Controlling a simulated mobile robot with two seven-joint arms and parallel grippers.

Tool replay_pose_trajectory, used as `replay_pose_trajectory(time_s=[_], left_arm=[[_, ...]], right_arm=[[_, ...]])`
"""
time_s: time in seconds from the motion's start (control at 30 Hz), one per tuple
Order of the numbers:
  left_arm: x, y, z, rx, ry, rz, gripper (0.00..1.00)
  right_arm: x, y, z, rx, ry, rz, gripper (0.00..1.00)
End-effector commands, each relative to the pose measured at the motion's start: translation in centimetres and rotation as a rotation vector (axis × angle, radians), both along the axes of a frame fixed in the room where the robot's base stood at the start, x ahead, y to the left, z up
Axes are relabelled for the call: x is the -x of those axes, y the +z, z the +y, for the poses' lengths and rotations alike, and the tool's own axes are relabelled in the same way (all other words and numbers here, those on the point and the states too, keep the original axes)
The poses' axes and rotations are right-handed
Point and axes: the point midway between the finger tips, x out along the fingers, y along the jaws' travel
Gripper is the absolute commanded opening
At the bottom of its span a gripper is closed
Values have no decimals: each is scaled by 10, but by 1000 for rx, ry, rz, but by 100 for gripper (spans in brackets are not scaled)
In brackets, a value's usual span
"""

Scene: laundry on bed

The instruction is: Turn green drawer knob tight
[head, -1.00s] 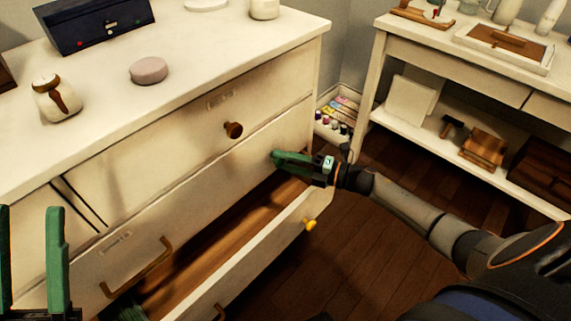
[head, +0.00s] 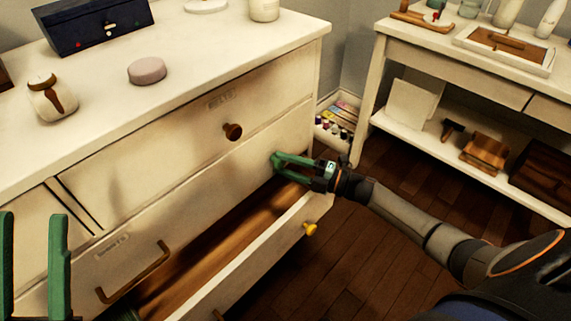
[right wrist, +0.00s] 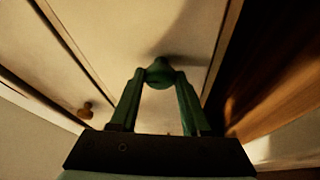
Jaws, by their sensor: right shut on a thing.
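The green drawer knob (right wrist: 159,72) sits on a cream drawer front of the dresser (head: 195,205). In the right wrist view it is between the two green fingertips of my right gripper (right wrist: 160,78), which touch it on both sides. In the head view my right gripper (head: 278,163) reaches this drawer front from the right, and its fingers mostly hide the knob. It is shut on the knob. My left gripper (head: 33,216) is at the lower left, with its green fingers apart and nothing between them.
Below the green knob a drawer stands pulled out, with a yellow knob (head: 310,229) on its front, beneath my right gripper. A brown knob (head: 233,131) is on the drawer above. A brass handle (head: 135,272) is lower left. A side table (head: 470,68) stands at right.

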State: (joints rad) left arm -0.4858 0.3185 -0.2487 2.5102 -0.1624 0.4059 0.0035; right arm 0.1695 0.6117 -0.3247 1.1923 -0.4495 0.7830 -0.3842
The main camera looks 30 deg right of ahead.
Motion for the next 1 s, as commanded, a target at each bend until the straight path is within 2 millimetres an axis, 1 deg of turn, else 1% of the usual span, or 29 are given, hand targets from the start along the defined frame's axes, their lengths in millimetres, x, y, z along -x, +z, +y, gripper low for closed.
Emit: replay_pose_trajectory(time_s=[0.03, 0.07, 0.3, 0.57, 0.67, 0.77, 1.0], left_arm=[[0, 0, 0, 1, 0, -1, 45], [0, 0, 0, 1, 0, -1, 45], [0, 1, 0, 5, 2, -1, 45], [0, 1, 0, 5, 2, -1, 45], [0, 3, 0, 4, 3, -2, 45], [0, 7, 0, 1, 5, -4, 45], [1, 19, 1, -5, 17, -20, 45]], right_arm=[[0, 1, 0, -4, 0, 1, 0], [0, 1, 0, -4, 1, 0, 49], [0, 0, 0, -1, 1, 0, 76], [1, 0, 0, 0, 0, 0, 76], [5, 0, -5, 1, 0, 1, 76], [16, -1, -14, 3, -1, 5, 76], [56, -4, -49, 1, -1, 5, 76]])
